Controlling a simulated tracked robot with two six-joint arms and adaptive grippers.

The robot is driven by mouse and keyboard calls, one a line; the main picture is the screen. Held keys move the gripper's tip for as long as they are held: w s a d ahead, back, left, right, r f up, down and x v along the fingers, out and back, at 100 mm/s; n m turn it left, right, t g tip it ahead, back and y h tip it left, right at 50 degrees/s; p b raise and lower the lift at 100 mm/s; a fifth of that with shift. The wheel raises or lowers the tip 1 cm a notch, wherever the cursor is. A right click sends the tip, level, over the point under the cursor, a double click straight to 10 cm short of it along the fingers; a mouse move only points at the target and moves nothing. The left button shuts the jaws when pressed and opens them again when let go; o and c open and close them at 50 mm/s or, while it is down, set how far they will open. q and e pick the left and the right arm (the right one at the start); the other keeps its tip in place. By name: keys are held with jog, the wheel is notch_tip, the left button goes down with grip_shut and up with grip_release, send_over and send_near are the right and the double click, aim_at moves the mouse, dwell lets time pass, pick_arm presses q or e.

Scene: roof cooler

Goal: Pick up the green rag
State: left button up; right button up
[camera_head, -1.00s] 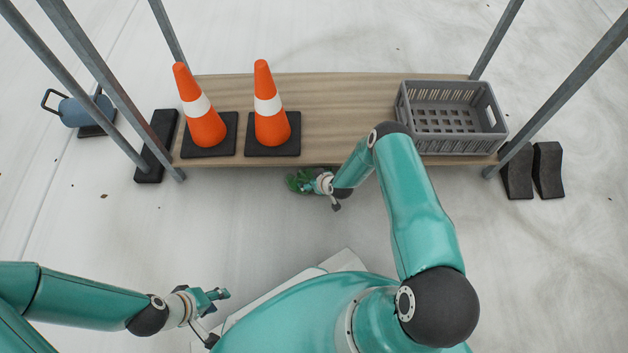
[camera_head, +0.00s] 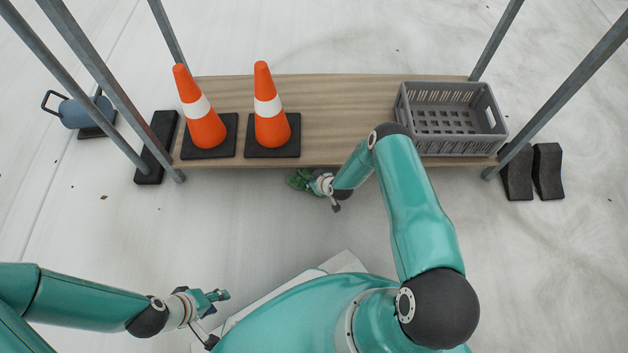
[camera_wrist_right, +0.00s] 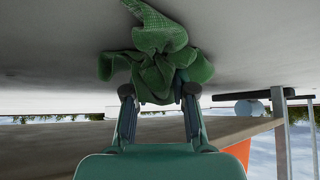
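In the right wrist view the rag (camera_wrist_right: 160,65) fills the space at the fingertips, a loose end trailing up. My right gripper (camera_head: 313,182) is at the rag; in its wrist view the fingers (camera_wrist_right: 158,92) stand on either side of the bunched cloth. The cloth hides the fingertips, so whether they are squeezing it is unclear. My left gripper (camera_head: 220,300) is empty, far from the rag at lower left, its fingertips a little apart.
A wooden shelf board (camera_head: 345,110) stands just beyond the rag, between metal posts (camera_head: 555,85). It carries two orange cones (camera_head: 270,115) and a grey crate (camera_head: 450,145). Black blocks (camera_head: 548,170) sit at the shelf's ends. The ground left of the rag is clear.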

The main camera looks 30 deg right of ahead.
jog(key=shift+a, duration=0.1)
grip_shut()
jog(key=shift+f, duration=0.1)
jog(key=shift+s, duration=0.1)
notch_tip(320, 180, up, 12)
jog(key=p, duration=0.9)
jog(key=shift+w+d+r, duration=0.2)
jog(key=shift+w, duration=0.05)
jog(key=shift+s+f, duration=0.1)
